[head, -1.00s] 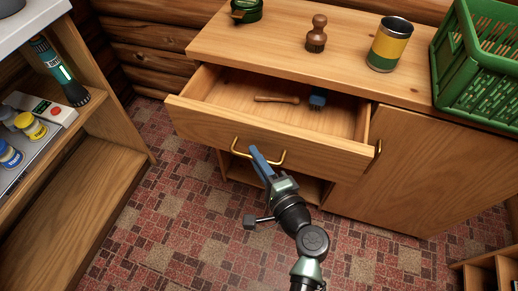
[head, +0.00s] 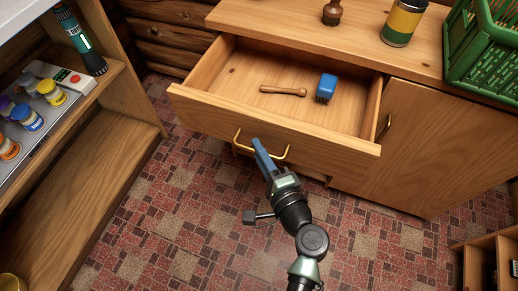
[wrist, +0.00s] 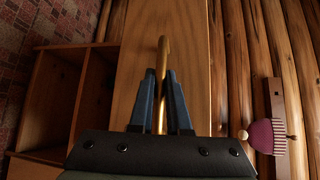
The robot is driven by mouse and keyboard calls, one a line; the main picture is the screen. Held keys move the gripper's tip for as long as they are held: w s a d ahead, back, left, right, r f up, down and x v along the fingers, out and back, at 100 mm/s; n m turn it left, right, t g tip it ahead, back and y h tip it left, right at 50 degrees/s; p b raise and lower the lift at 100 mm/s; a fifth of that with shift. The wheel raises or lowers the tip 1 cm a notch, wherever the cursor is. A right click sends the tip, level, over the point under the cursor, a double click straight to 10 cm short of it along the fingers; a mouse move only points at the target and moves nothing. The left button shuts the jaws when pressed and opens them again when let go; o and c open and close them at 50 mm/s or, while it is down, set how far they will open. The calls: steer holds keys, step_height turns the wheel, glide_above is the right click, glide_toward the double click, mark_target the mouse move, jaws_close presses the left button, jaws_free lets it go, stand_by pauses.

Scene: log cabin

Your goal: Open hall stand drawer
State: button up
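The hall stand (head: 290,18) is a light wooden cabinet. Its drawer (head: 330,145) is pulled well out in the head view, with the inside open to sight. A wooden-handled tool (head: 283,90) and a blue brush (head: 326,86) lie on the drawer floor. The brass drawer handle (head: 240,148) is on the drawer front. My gripper (head: 259,146) is at this handle, with its blue fingers on either side of the bar. In the wrist view the handle (wrist: 163,52) runs between the two fingers (wrist: 161,85), which are closed on it.
A cabinet door (head: 430,150) with a brass pull is shut, right of the drawer. A can (head: 402,22) and green basket (head: 485,55) stand on top. Shelving (head: 75,190) with jars is at left; an open wooden box (head: 490,262) is at lower right. Patterned floor between is clear.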

steer(key=o, duration=0.4)
steer(key=shift+o, duration=0.2)
steer(key=p+v, duration=0.1)
steer(key=v, duration=1.2)
